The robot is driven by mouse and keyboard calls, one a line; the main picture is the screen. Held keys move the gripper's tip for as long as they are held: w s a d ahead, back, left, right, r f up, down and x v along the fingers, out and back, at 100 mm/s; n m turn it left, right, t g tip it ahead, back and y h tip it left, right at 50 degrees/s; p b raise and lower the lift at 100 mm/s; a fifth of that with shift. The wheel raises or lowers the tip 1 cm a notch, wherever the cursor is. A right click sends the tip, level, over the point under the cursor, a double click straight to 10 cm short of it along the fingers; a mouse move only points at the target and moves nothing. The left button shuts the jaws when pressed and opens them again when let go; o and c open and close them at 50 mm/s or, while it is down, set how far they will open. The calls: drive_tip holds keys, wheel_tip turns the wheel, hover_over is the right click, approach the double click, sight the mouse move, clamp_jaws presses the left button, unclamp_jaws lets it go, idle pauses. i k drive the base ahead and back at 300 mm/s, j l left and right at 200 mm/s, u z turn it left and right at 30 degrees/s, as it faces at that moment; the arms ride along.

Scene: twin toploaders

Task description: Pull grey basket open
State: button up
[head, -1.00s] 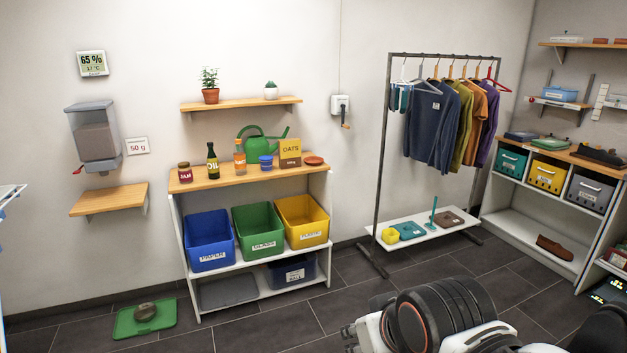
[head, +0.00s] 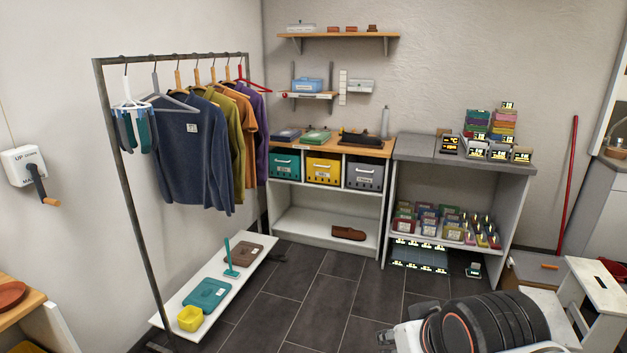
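The grey basket (head: 364,175) is the rightmost of three pull-out baskets under the wooden top of a white shelf unit at the back. It has a pale handle bar and a label on its front, and its front looks level with the teal basket (head: 284,163) and the yellow basket (head: 323,169) to its left. My gripper cannot be made out. A dark and white part of my own arm shows at the bottom right, well in front of the shelf unit.
A clothes rack (head: 125,180) with a low white shelf stands at the left. A brown shoe (head: 348,233) lies on the unit's lower shelf. A grey-topped stand (head: 465,160) adjoins the unit on the right. The dark tiled floor (head: 325,290) before the unit is clear.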

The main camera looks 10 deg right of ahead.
sight(369, 168)
drive_tip(key=i+l+z, duration=0.3)
drive_tip(key=i, duration=0.95)
drive_tip(key=i+j+z, duration=0.1)
drive_tip(key=i+z, duration=0.2)
drive_tip(key=i, duration=0.9)
drive_tip(key=i+z, duration=0.25)
drive_tip(key=i, duration=0.35)
